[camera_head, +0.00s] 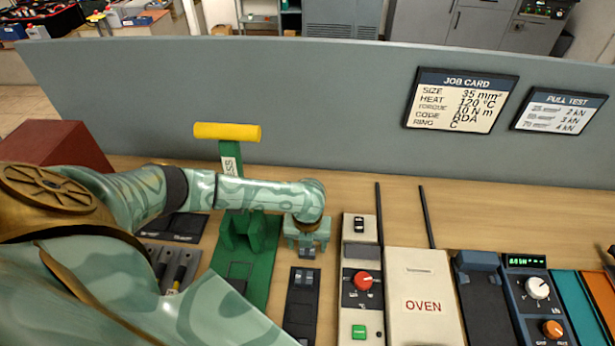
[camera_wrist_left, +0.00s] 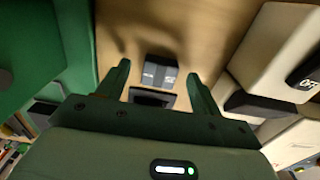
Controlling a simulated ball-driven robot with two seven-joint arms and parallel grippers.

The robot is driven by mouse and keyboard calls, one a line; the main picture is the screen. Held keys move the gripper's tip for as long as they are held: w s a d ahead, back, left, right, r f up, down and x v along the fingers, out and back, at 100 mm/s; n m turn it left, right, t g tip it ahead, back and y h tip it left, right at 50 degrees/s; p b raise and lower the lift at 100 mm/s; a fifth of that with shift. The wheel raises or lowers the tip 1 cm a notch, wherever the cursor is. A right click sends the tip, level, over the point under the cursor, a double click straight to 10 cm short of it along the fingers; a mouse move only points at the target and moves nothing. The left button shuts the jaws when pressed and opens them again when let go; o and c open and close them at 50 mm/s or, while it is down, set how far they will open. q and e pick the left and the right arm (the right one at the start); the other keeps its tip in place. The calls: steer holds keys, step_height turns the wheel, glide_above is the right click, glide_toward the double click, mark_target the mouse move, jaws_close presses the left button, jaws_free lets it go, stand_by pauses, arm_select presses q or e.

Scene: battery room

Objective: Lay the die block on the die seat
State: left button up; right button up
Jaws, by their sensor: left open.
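A small dark grey block with pale markings, which looks like the die block (camera_wrist_left: 160,72), lies over the wooden bench between my left gripper's fingertips in the wrist view. It shows below the gripper in the head view (camera_head: 306,252). My left gripper (camera_head: 306,243) points down with its fingers apart, one on each side of the block. I cannot tell whether they touch it. The green press (camera_head: 259,275) with a yellow handle stands just left of the gripper. A dark patch on its base (camera_head: 238,271) may be the die seat, partly hidden by my arm. My right gripper is not seen.
A black rack (camera_head: 300,312) lies just in front of the gripper. A control panel with a red knob (camera_head: 363,281) and the white oven (camera_head: 424,300) stand close on the right. A grey partition (camera_head: 300,110) closes the back.

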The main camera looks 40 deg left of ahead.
arm_select(q)
steer(key=shift+f, duration=0.55)
steer(key=shift+r, duration=0.1)
steer(key=c, duration=1.4)
steer(key=shift+o, duration=0.2)
steer(key=shift+r, duration=0.1)
